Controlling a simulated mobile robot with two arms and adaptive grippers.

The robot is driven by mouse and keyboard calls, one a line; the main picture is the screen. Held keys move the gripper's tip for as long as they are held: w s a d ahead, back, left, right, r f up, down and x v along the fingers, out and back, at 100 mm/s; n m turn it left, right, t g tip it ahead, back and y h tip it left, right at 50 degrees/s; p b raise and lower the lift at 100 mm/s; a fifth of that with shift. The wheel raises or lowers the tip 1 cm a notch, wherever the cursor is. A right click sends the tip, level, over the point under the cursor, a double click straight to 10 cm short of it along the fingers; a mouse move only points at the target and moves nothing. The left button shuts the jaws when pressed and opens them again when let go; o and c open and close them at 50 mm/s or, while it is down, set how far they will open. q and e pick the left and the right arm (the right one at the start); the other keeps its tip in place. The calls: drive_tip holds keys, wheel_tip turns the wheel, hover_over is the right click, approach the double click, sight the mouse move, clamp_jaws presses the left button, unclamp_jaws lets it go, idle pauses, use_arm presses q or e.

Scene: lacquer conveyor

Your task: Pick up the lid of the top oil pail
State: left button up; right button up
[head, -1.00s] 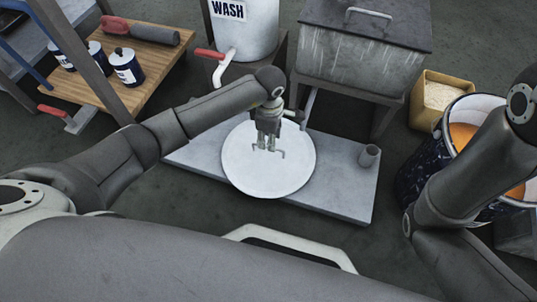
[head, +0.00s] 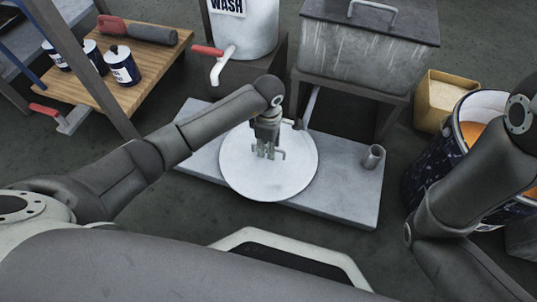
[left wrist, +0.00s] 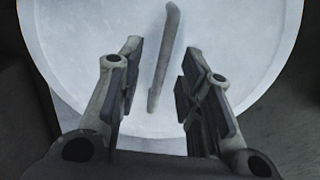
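A round white lid (head: 245,175) with a raised rim lies flat over a grey slab at the centre of the head view. Whether a pail is under it is hidden. Its thin bar handle (head: 282,155) stands near the middle. My left gripper (head: 268,152) points down over the lid close to the handle. In the left wrist view the fingers (left wrist: 161,68) are apart, with the handle (left wrist: 166,55) showing in the gap between them; I cannot tell whether they reach its height. My right arm shows at the right, but its gripper is outside the view.
The grey slab (head: 340,195) carries a small metal cup (head: 373,157). A dark blue pail (head: 430,165) with orange contents stands right, beside a yellow bin (head: 431,105). A WASH tank (head: 243,30) with a red-handled tap and a lidded grey tank (head: 355,60) stand behind.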

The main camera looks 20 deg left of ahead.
use_arm(q)
drive_tip(key=shift+f, duration=0.2)
idle(0.3)
clamp_jaws()
